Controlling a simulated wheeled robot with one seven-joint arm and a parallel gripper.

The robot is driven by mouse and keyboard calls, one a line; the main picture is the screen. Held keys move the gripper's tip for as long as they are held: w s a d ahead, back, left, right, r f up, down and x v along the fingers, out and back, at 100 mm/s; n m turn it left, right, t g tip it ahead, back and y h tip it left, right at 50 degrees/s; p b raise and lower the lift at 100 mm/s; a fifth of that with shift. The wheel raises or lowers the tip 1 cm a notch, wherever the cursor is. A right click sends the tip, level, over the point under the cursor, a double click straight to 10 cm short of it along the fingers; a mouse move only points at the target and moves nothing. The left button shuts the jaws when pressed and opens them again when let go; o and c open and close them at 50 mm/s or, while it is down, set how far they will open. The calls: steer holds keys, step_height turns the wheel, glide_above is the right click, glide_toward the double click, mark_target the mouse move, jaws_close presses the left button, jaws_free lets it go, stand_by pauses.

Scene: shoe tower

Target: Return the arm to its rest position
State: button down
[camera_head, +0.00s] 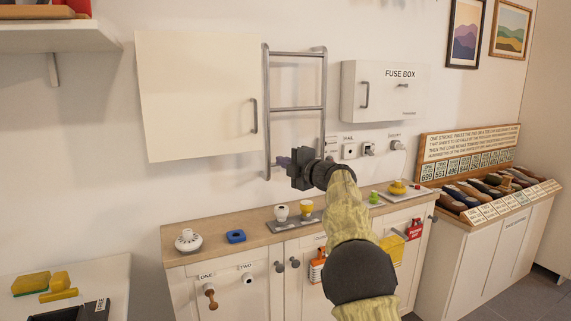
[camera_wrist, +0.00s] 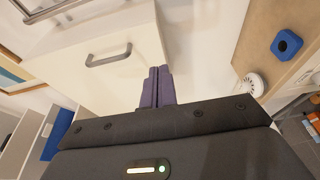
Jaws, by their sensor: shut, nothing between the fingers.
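My arm rises from the bottom of the head view in a pale yellow-green sleeve with dark joints. My gripper (camera_head: 284,162) is at its end, pointing left, in front of the wall and above the wooden counter. In the wrist view the purple fingers of my gripper (camera_wrist: 158,87) are together with nothing between them. Beyond them is the cream wall cabinet (camera_wrist: 110,50) with its grey handle, which also shows in the head view (camera_head: 195,95). The gripper looks clear of the cabinet and the counter, though the exact gap to the wall rail is hard to tell.
A metal ladder-like rail (camera_head: 296,108) is on the wall behind the gripper. The fuse box (camera_head: 385,92) hangs to its right. The counter (camera_head: 262,229) below holds a white round device (camera_head: 188,241), a blue block (camera_head: 235,236) and bulb-like items. A shoe display (camera_head: 490,190) stands at right.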

steer(key=s+d+f+m+t+h, duration=0.15)
steer(key=d+m+t+h, duration=0.3)
steer(key=d+m, duration=0.55)
steer(key=s+d+f+m+g+h, duration=0.3)
steer(key=s+d+f+m+h, duration=0.45)
steer(key=d+f, duration=0.2)
steer(key=s+a+f+m+g, duration=0.1)
steer(key=s+f+m+g, duration=0.25)
steer(key=s+f, duration=0.65)
steer(key=s+a+f+m+g, duration=0.15)
steer(key=s+f+g, duration=0.35)
steer(key=s, duration=1)
steer(key=s+f+m+g, duration=0.4)
steer(key=s+f, duration=0.3)
steer(key=s, duration=0.6)
steer(key=w+p+v, duration=0.2)
steer(key=p+v, duration=0.9)
steer(key=w+r+p+v, duration=0.1)
steer(key=w+p+v, duration=0.1)
steer(key=p+v, duration=1)
steer(key=shift+w+p, duration=0.3)
steer(key=shift+w, duration=0.35)
steer(key=shift+d+r, duration=0.1)
